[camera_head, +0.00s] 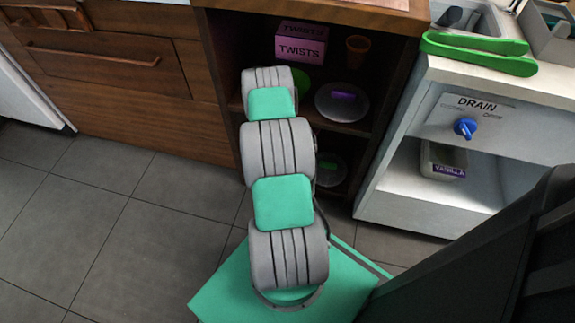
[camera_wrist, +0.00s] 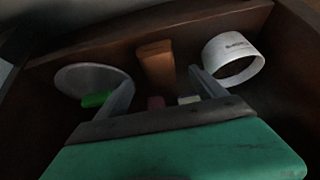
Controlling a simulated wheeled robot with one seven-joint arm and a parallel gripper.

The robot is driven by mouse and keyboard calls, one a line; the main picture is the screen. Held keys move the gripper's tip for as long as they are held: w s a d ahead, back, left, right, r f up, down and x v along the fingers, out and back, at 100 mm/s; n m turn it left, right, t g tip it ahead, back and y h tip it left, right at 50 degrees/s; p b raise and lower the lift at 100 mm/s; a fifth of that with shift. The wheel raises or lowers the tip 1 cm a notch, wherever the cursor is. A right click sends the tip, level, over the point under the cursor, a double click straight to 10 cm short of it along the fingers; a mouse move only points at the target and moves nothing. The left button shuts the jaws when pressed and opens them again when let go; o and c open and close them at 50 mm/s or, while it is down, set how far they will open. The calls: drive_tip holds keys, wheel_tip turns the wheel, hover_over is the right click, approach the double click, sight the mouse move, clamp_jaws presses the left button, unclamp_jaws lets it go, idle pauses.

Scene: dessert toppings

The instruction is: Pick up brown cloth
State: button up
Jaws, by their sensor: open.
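An orange-brown, roughly rectangular thing (camera_wrist: 156,62) is in the middle of the wrist view, just ahead of my gripper and partly between its fingers in the picture. It may be the brown cloth, but I cannot tell cloth from a solid block. My gripper (camera_wrist: 161,84) is open, with one finger on each side of this thing in the picture; contact cannot be made out. In the head view my arm reaches toward the open wooden shelf, and my gripper is hidden. No clear brown cloth shows there.
In the wrist view, a grey round dish (camera_wrist: 88,78) with a green item (camera_wrist: 95,100) is left; a white labelled cup (camera_wrist: 233,58) is right. In the head view, a pink TWISTS box (camera_head: 301,45), a brown cup (camera_head: 357,48) and a plate (camera_head: 330,110) stand in the shelf.

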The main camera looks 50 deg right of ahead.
drive_tip(key=b+x, duration=0.2)
drive_tip(key=x, duration=0.4)
drive_tip(key=shift+d+b, duration=0.1)
drive_tip(key=shift+b, duration=0.25)
drive_tip(key=shift+r, duration=0.15)
drive_tip(key=c, duration=1.6)
drive_tip(key=shift+r+p, duration=0.4)
drive_tip(key=shift+r, duration=0.15)
wheel_tip(320, 180, up, 3)
drive_tip(key=shift+p, duration=0.9)
drive_tip(key=p+v, duration=0.1)
drive_tip(key=v, duration=0.2)
drive_tip(key=p+v, duration=0.1)
drive_tip(key=v, duration=0.1)
drive_tip(key=shift+w+a+r, duration=0.15)
drive_tip(key=shift+a, duration=0.45)
drive_tip(key=a+r+p, duration=0.1)
drive_tip(key=a, duration=0.2)
drive_tip(key=s+a+r+p, duration=0.1)
drive_tip(key=a+r, duration=0.1)
drive_tip(key=a, duration=0.1)
drive_tip(key=s+a+r+p, duration=0.1)
drive_tip(key=a, duration=0.3)
drive_tip(key=shift+s+r, duration=0.15)
drive_tip(key=shift+r, duration=0.05)
